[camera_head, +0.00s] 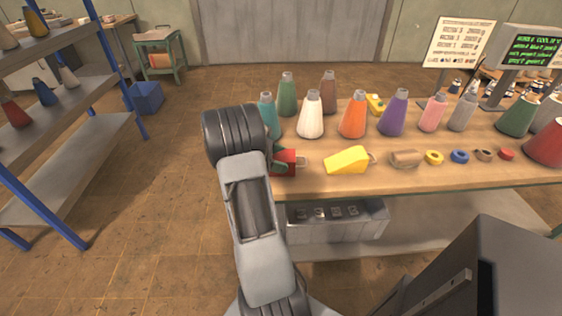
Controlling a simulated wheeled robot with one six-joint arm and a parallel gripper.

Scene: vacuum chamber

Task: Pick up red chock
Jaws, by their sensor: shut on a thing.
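The red chock (284,162) is a small red block with a tan loop or handle at its right end. It is at the left front of the wooden table (330,184), partly hidden by my arm. My gripper (276,158) is mostly hidden behind my dark wrist, with a dark green part showing against the chock. It is shut on the chock. I cannot tell whether the chock touches the table top or is slightly above it.
A yellow chock (347,160) lies just right of the red one, with a tan cylinder (406,158) and small rings beyond. Several coloured cones, such as a white one (311,117), stand behind. A blue-post shelf (75,127) stands at the left. Floor between is clear.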

